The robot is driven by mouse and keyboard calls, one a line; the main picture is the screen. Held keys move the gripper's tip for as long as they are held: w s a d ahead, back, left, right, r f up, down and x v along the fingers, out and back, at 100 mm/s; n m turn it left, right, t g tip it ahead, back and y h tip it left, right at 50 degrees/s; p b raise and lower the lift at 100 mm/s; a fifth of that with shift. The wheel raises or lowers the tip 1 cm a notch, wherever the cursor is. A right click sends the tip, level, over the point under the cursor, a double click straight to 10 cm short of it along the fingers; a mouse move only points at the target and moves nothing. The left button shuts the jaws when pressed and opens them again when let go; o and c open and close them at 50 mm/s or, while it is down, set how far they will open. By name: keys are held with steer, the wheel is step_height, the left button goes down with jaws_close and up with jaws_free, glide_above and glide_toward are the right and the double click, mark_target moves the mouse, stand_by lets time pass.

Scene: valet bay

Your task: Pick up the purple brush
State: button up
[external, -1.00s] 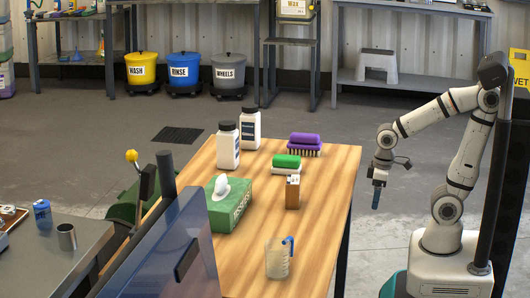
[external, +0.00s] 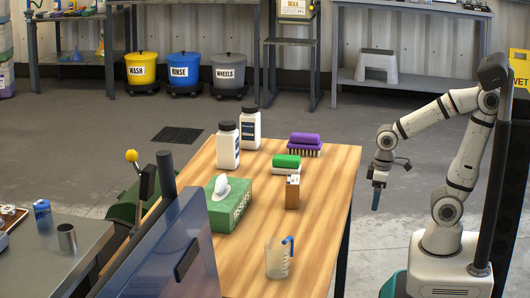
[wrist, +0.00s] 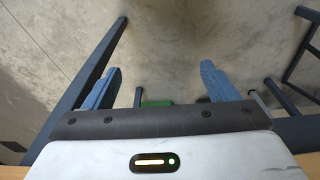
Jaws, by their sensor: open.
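The purple brush (external: 305,139) lies on the far right part of the wooden table (external: 318,225) in the external view, its dark bristles facing down. A green brush (external: 287,161) lies just in front of it. My gripper (external: 376,200) hangs off the right side of the table, apart from the brush, with its fingers pointing down. In the wrist view my gripper (wrist: 160,84) shows two blue fingers spread apart with nothing between them. The purple brush cannot be made out in the wrist view.
Two white bottles (external: 228,147) (external: 250,128) stand left of the brushes. The table's front right is clear.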

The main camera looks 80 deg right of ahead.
mark_target(307, 134)
steer(key=w+a+r+n+g+y+p, duration=0.1)
steer(key=w+r+g+y+p, duration=0.3)
steer(key=r+p, duration=0.7)
steer(key=w+a+r+n+g+h+p, duration=0.1)
steer(key=w+a+r+p, duration=0.1)
steer(key=w+r+p, duration=0.85)
steer(key=w+d+t+h+p, duration=0.1)
steer(key=w+d+p, duration=0.1)
steer(key=w+d, duration=0.1)
steer(key=w+d+f+m+t+h+p, duration=0.1)
steer(key=w+d+p, duration=0.1)
steer(key=w+d, duration=0.2)
steer(key=w+d+m+t+p, duration=0.1)
steer(key=w+d+p, duration=0.1)
steer(key=d, duration=0.5)
steer(key=shift+w+f+t+h, duration=0.15)
steer(key=shift+w+f+h, duration=0.05)
steer(key=shift+w, duration=0.25)
steer(key=shift+w+f+t+h, duration=0.15)
steer(key=shift+w+f+h, duration=0.05)
steer(key=shift+w, duration=0.2)
steer(key=f, duration=0.4)
steer(key=d+f, duration=0.1)
steer(key=f, duration=0.2)
steer(key=shift+w, duration=0.2)
steer(key=shift+f, duration=0.35)
steer(key=c, duration=1.1)
